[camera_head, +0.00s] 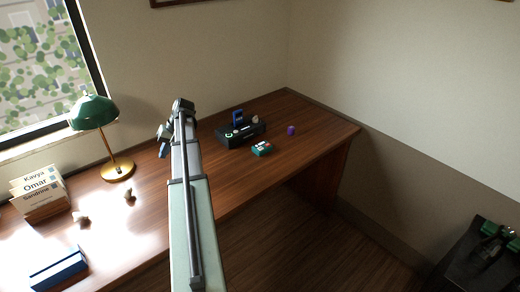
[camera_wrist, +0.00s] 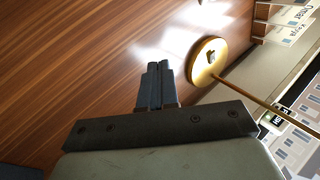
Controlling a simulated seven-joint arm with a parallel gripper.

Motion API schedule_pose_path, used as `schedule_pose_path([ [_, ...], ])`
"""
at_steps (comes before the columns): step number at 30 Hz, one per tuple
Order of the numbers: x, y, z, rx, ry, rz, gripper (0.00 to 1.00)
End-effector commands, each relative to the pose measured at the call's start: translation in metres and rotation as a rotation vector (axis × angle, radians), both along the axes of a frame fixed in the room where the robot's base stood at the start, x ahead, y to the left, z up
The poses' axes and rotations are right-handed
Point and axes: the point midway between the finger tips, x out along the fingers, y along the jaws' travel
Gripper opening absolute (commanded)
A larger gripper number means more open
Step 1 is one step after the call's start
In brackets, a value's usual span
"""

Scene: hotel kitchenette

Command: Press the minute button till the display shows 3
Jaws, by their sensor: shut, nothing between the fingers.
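A small teal device (camera_head: 262,148) with light and red spots on top lies on the wooden desk, right of my arm in the head view. It may be the timer with the minute button; its buttons and display are too small to read. My gripper (camera_head: 163,143) is left of it, above the desk near the lamp, well apart from the device. In the wrist view my gripper's fingers (camera_wrist: 158,66) are together and empty, over bare desk beside the lamp base. The teal device is not in the wrist view.
A green lamp with a brass base (camera_head: 117,170) stands left of my gripper; the base also shows in the wrist view (camera_wrist: 203,62). A black box (camera_head: 238,135) with a blue item stands behind the teal device, a purple object (camera_head: 291,130) to its right. Name cards (camera_head: 40,193) are far left.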

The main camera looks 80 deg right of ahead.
Motion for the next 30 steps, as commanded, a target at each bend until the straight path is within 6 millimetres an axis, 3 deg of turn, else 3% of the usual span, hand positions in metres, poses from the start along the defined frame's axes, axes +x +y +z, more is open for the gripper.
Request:
schedule_pose_path([
  [3,-0.033,-0.029,0.004,-0.026,-0.038,-0.008,0.0],
  [15,-0.151,-0.102,0.017,-0.142,-0.154,-0.02,0.0],
  [30,-0.314,-0.161,0.035,-0.325,-0.26,-0.042,0.0],
])
